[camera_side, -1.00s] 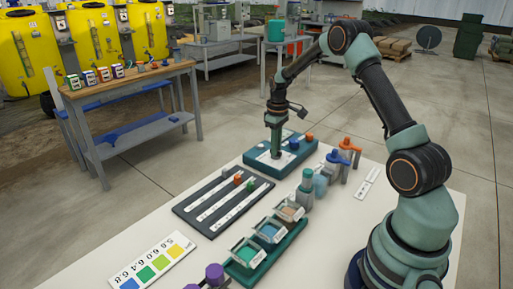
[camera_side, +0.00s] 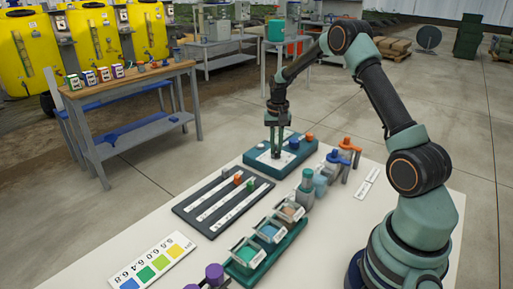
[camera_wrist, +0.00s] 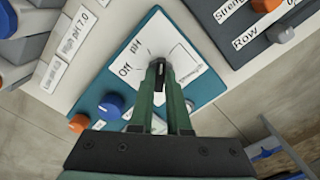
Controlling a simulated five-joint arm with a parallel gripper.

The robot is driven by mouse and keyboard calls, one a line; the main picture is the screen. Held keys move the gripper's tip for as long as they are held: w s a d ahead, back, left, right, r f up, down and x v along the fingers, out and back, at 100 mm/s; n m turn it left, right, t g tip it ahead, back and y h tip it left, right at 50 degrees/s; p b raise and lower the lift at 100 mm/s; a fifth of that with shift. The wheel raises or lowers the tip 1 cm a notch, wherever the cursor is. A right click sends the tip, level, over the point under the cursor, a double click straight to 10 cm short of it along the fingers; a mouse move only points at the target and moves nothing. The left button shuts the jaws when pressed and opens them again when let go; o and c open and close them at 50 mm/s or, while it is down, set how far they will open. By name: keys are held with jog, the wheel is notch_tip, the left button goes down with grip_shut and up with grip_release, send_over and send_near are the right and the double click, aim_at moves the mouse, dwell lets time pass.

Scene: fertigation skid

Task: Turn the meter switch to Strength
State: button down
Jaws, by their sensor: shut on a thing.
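The meter is a teal box (camera_side: 262,160) with a white face, seen in the side view below my gripper. In the wrist view its face (camera_wrist: 180,48) reads "Off" and "pH" left of the fingers, with a small, hard-to-read label at their right. The dark switch (camera_wrist: 158,68) sits between my fingertips, mostly hidden by them. I cannot tell which label it points to. My gripper (camera_side: 275,154) points straight down and is shut on the switch; it also shows in the wrist view (camera_wrist: 158,72).
A blue knob (camera_wrist: 112,105) and an orange knob (camera_wrist: 79,122) stand on the meter beside my fingers. A dark slider board (camera_side: 222,201) lies in front of the meter. Bottles (camera_side: 305,188) and orange- and blue-topped valves (camera_side: 346,152) stand to the right.

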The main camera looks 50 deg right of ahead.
aim_at(276, 150)
jog(key=m, duration=0.4)
jog(key=shift+m, duration=0.4)
dwell(0.4)
jog(key=c, duration=0.9)
grip_release()
jog(key=shift+r, duration=0.1)
jog(key=shift+r, duration=6)
